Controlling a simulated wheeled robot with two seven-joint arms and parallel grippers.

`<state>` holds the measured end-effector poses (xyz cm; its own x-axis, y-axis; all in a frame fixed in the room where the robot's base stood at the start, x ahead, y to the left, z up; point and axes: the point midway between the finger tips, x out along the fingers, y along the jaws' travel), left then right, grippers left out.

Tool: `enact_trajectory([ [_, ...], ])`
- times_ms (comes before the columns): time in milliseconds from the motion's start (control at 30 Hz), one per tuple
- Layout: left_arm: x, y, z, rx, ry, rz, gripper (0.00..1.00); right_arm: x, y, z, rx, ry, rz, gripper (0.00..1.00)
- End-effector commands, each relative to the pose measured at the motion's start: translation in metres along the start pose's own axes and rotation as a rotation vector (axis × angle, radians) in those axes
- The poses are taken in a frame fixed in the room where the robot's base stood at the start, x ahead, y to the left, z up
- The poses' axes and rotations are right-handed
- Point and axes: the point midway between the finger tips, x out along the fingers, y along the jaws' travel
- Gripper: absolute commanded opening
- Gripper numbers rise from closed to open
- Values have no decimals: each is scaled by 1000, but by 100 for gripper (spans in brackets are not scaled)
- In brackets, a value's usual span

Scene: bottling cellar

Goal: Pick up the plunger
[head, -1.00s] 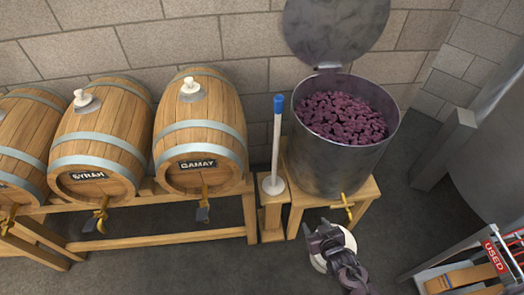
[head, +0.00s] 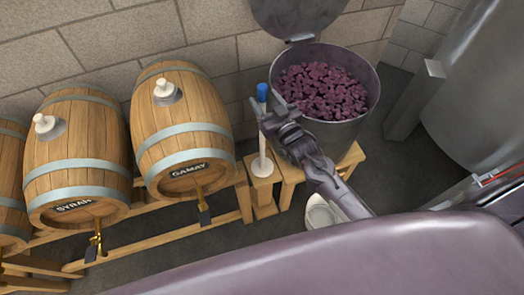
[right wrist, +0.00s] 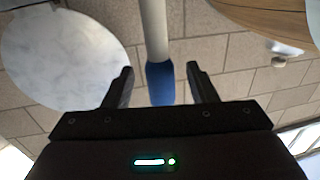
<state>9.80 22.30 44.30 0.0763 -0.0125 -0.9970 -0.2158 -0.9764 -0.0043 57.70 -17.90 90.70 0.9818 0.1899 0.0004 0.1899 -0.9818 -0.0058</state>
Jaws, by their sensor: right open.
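The plunger has a blue grip (head: 262,92), a pale rod (head: 262,146) and a white disc (head: 262,167) at its foot. It stands upright on a small wooden stand between the Gamay barrel and the steel vat. My right gripper (head: 269,110) is open at the upper part of the plunger, just below the top of the blue grip, and hides part of the rod. In the right wrist view the blue grip (right wrist: 160,80) lies between the two spread fingers, with a visible gap on each side. My left gripper is not in view.
The steel vat (head: 328,134) full of dark grapes stands close right of the plunger, its lid (head: 295,14) open. The Gamay barrel (head: 182,135) and Syrah barrel (head: 75,160) lie on a wooden rack to the left. A pale bucket (head: 322,213) is on the floor below my right arm.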

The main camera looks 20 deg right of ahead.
Motion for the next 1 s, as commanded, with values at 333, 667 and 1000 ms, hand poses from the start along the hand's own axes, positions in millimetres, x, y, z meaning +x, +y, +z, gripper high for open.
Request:
enact_trajectory([
  [333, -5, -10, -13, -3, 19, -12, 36, 21, 0, 1, 0, -1, 0, 52],
  [667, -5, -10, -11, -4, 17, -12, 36, 21, 0, 1, 0, -1, 0, 21],
  [1000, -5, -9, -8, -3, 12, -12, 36, 22, 0, -2, -1, 3, 0, 3],
])
